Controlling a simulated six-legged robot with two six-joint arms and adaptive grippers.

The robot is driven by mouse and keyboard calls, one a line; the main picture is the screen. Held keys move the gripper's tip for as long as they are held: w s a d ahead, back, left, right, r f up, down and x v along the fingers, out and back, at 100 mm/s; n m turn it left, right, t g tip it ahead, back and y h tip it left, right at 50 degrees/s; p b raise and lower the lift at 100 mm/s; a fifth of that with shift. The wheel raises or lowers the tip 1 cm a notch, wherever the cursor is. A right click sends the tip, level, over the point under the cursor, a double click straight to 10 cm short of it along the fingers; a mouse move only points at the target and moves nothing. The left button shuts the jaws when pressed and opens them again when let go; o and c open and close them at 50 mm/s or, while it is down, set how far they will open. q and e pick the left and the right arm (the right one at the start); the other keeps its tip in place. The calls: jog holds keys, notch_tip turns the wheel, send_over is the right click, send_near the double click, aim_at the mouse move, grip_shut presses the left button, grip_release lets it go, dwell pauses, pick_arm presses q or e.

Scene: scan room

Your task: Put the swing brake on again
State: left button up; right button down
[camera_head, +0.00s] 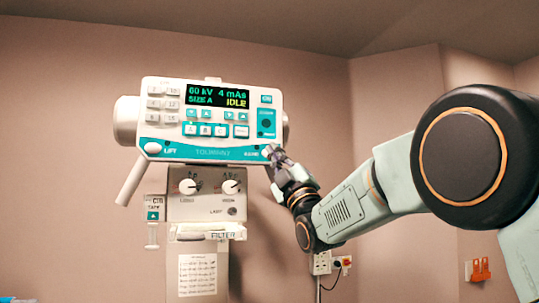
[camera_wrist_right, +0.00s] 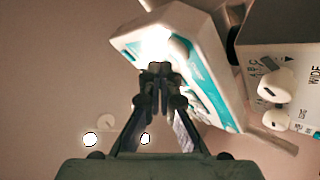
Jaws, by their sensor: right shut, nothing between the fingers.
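The control head (camera_head: 205,118) is a white and teal box on the wall side, with a lit display reading "60 kV 4 mAs SIZE A IDLE". A white round knob (camera_head: 152,148) marked LIFT sits at the left of its lower teal strip. The strip's right end has a small label that I cannot read clearly, and my right gripper (camera_head: 273,153) covers the spot beside it. The gripper is shut and empty, its tips at or very near the strip. In the right wrist view the closed fingertips (camera_wrist_right: 160,70) overlap the head's face (camera_wrist_right: 190,65). The swing brake's state cannot be told.
Below the head is a grey box with two dials (camera_head: 206,187), a filter slot (camera_head: 208,233) and a chart (camera_head: 197,274). Slanted handles reach down beside it.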

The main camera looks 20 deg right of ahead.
jog(key=s+b, duration=0.4)
jog(key=s, duration=0.1)
jog(key=shift+d, duration=0.1)
jog(key=shift+w+f, duration=0.1)
jog(key=shift+w, duration=0.05)
dwell(0.6)
